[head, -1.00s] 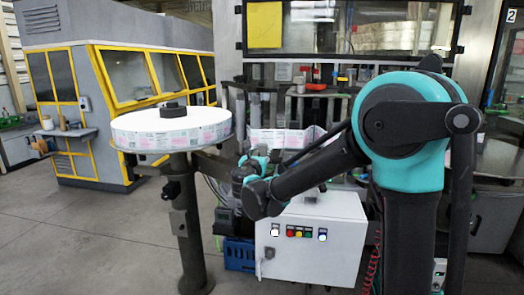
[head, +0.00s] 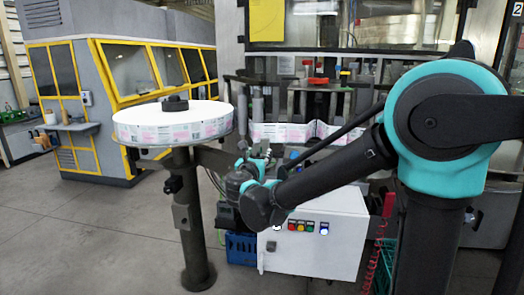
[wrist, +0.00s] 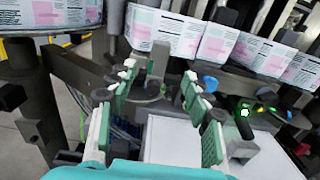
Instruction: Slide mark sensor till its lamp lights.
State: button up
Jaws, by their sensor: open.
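In the wrist view my gripper (wrist: 160,76) is open, its green-padded fingers spread wide. A dark upright piece on a grey bracket (wrist: 148,90) shows between and beyond the fingertips; I cannot tell whether it is the mark sensor. A dark block (wrist: 240,143) stands right of the right finger, with small bright green and yellow spots close by; whether one is the sensor's lamp is unclear. The printed label web (wrist: 212,42) runs just beyond the fingers. In the head view my gripper (head: 262,160) is small, in front of the web (head: 282,134), and hides what is behind it.
The label reel (head: 170,128) stands on a post (head: 186,220) at left. A white control box (head: 318,250) with coloured buttons is below my arm, a blue crate (head: 241,250) beside it. A yellow-framed grey machine (head: 90,100) stands behind. Floor at left is clear.

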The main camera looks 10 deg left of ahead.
send_near(264, 143)
jog(key=w, duration=1.1)
jog(key=shift+w+d, duration=0.2)
jog(key=shift+d, duration=0.05)
grip_shut()
dwell(0.4)
